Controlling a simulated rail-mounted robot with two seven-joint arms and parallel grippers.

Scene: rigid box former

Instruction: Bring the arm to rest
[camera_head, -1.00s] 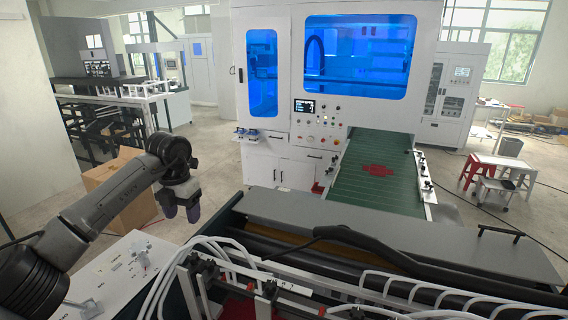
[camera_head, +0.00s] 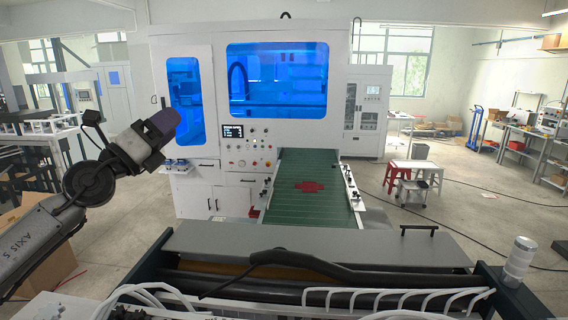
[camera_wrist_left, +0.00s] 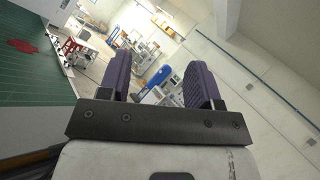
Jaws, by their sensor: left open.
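My left arm comes in from the left in the head view, and its gripper (camera_head: 163,124) is raised, pointing up and to the right in front of the white machine. In the left wrist view, the two purple fingers of the left gripper (camera_wrist_left: 160,85) stand apart with nothing between them, so it is open and empty. The gripper touches nothing that I can see. My right gripper does not show in either view.
A white machine (camera_head: 290,133) with blue windows stands ahead. Its green conveyor (camera_head: 308,207) carries a flat red piece (camera_head: 310,186). A grey cover (camera_head: 320,247) and black rollers lie in front. A cardboard box (camera_head: 45,262) stands at the left. A red stool (camera_head: 397,178) stands at the right.

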